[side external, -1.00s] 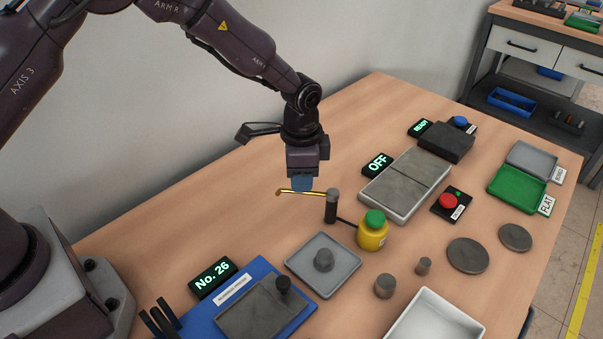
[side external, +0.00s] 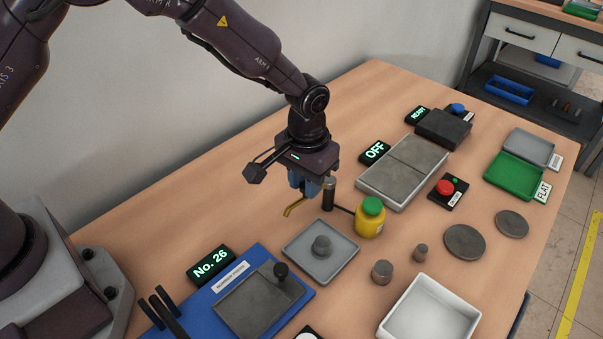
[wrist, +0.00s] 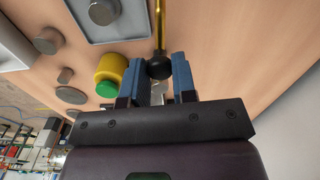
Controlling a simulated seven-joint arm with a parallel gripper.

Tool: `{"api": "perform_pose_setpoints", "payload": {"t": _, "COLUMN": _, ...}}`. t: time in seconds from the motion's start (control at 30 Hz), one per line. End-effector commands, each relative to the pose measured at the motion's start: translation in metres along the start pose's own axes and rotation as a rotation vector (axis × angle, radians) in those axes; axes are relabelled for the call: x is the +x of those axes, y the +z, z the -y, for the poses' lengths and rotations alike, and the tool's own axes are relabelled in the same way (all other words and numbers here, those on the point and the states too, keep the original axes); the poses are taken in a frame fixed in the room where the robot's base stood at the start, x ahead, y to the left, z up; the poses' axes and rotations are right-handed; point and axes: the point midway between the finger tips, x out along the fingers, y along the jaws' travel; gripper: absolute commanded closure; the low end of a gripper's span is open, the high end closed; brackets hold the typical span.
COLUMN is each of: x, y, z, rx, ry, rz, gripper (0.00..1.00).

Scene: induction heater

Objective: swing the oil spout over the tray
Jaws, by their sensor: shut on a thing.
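The oil spout (side external: 292,208) is a thin brass tube at a dark upright post (side external: 329,192). Its bent tip points to the lower left, near the back-left side of the grey tray (side external: 338,272) and seemingly outside it. My gripper (side external: 303,186) is shut at the spout beside the post. In the wrist view, my gripper's blue fingers (wrist: 160,76) flank a dark round knob (wrist: 159,68), with the spout (wrist: 159,25) running up from it. The tray (wrist: 122,33) lies left of the spout there. The exact contact is partly hidden.
A yellow bottle with a green cap (side external: 369,222) stands close to the post. A grey cylinder (side external: 321,246) stands in the tray. A blue fixture (side external: 210,303) lies at front left, a white bin (side external: 468,310) at front right. Table behind the spout is clear.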

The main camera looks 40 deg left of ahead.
Motion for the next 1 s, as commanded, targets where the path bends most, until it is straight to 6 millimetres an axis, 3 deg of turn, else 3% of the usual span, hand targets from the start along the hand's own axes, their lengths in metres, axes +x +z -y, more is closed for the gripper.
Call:
{"api": "perform_pose_setpoints", "payload": {"t": 0.6, "x": -0.001, "y": -0.002, "z": -0.032, "rx": -0.540, "ry": -0.002, "rz": 0.003, "gripper": 1.00}}
{"api": "perform_pose_setpoints", "payload": {"t": 1.0, "x": -0.001, "y": -0.006, "z": -0.041, "rx": -0.707, "ry": -0.001, "rz": 0.003, "gripper": 1.00}}
